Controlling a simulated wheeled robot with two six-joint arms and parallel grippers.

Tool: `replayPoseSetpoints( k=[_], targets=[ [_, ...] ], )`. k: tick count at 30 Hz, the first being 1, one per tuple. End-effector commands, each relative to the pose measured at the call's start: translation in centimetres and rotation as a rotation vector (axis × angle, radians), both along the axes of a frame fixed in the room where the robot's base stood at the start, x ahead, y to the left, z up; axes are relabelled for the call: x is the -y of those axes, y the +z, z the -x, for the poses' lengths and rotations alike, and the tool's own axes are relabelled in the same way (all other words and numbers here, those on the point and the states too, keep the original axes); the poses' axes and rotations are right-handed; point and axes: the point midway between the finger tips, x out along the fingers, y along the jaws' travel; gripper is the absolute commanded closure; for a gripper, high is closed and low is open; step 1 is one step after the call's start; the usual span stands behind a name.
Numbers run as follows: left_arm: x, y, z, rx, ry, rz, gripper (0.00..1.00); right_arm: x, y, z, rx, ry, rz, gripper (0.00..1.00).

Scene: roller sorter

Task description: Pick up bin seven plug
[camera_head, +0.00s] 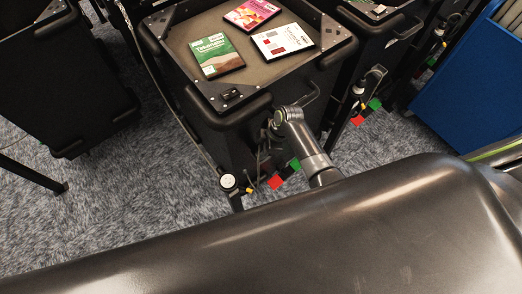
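A black bin (225,118) stands in the middle of the view, with no readable number on it. A pale round connector-like part (228,181) with a yellow piece beside it sits low at the bin's front left, at the end of a thin cable; I cannot tell if it is the bin seven plug. A grey arm, which looks like my right, reaches up and left to the bin's front. Its gripper end (272,130) is small and dark among wires and fittings. I cannot see its fingers clearly or whether they hold anything. My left gripper is not in view.
Three flat cases, green (214,56), pink (251,13) and white (284,40), lie on the bin's top. Red (275,182) and green (296,164) tags hang at its front. More black bins (62,85) and a blue panel (468,92) flank it. Grey carpet (120,205) is open at left.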

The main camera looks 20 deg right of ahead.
Motion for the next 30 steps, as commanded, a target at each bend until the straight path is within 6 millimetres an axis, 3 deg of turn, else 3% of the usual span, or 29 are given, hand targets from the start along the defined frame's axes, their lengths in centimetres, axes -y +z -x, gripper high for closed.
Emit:
replayPoseSetpoints(
  k=[14,23,30],
  targets=[
    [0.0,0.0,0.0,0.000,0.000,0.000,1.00,0.0,0.6,0.0,0.001,0.000,-0.001,0.91],
    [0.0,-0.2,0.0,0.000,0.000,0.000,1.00,0.0,3.8,-0.1,0.005,0.000,-0.001,0.91],
    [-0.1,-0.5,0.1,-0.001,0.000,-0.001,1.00,1.9,3.3,5.1,-0.002,-0.001,0.001,0.91]
  ],
)
